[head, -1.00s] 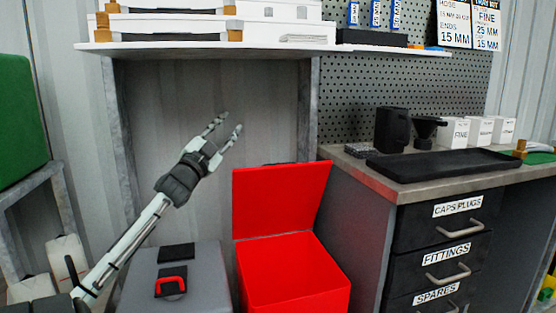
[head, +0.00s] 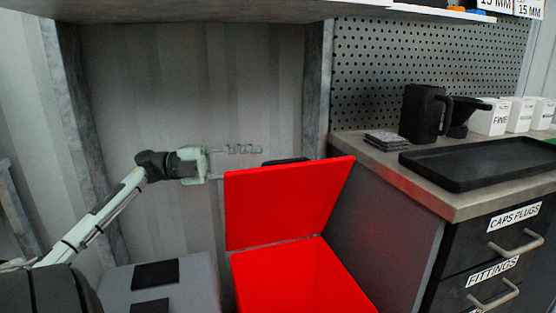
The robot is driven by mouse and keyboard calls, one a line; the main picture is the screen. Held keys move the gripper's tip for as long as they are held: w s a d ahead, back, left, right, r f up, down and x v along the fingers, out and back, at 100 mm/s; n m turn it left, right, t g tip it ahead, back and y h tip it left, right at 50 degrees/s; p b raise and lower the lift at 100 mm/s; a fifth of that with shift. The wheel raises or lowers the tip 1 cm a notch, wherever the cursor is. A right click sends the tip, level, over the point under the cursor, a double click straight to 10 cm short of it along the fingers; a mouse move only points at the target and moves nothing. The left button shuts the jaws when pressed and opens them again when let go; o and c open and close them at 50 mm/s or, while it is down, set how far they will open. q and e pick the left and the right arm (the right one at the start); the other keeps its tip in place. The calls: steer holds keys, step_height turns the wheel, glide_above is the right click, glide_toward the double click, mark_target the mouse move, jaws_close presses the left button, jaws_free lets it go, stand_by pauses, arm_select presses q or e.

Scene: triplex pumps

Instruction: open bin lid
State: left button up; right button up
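The red bin (head: 300,280) stands on the floor, left of the workbench. Its red lid (head: 285,203) stands raised and leaning at the bin's back edge, so the bin's inside is exposed to the front. My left gripper (head: 242,163) is at the lid's upper left corner, fingers pointing right. Its fingers are apart with a gap between them. The upper finger shows above the lid's top edge; the lower finger's tip seems hidden behind the lid. I cannot tell whether it touches the lid. My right gripper is not in view.
A grey box (head: 195,280) with black patches stands left of the bin. The workbench (head: 460,200) with drawers and a black tray (head: 485,163) is at right. A shelf (head: 200,8) hangs above. A dark object (head: 286,161) shows behind the lid's top edge.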

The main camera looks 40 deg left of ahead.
mark_target(279, 162)
arm_select(q)
steer(key=shift+d, duration=0.4)
steer(key=x, duration=0.7)
steer(key=shift+w+f, duration=0.1)
jaws_close()
